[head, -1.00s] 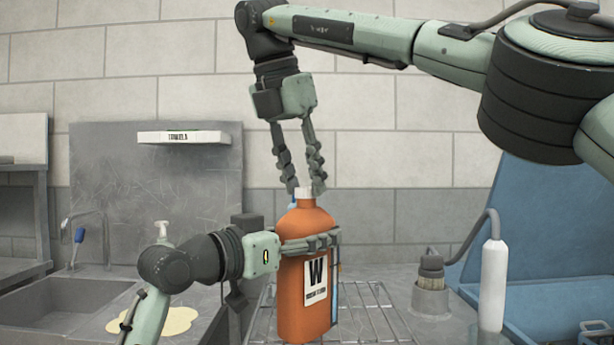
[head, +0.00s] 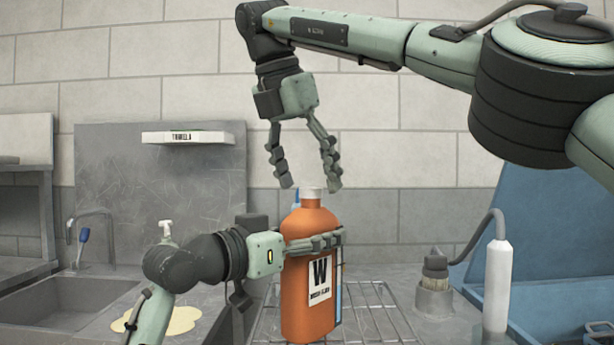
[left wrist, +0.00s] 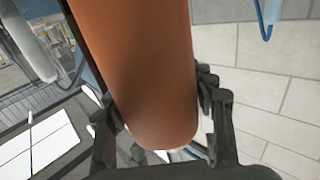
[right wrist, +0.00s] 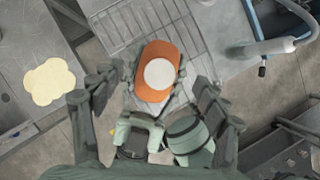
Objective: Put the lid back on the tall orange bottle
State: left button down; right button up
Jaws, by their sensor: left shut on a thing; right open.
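The tall orange bottle (head: 309,285) stands upright over the wire rack in the head view, with a W label on its front. My left gripper (head: 322,243) is shut around its upper body from the left; the bottle also fills the left wrist view (left wrist: 140,65).
A wire rack (head: 375,318) lies under the bottle. A sink (head: 70,305) and yellow puddle (head: 180,320) are at left. A brush (head: 435,270), a white cylinder with a hose (head: 497,285) and a blue bin (head: 560,240) are at right. A wall shelf (head: 188,137) is behind.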

dwell(0.3)
jog(key=s+a+r, duration=0.4)
jog(key=s+a, duration=0.5)
jog(key=s, duration=0.1)
jog(key=shift+s+r, duration=0.3)
jog(key=shift+s, duration=0.1)
dwell(0.4)
pick_arm(q)
jog(key=shift+c, duration=2.4)
grip_release()
jog(key=shift+a, duration=0.1)
jog(key=v, duration=1.2)
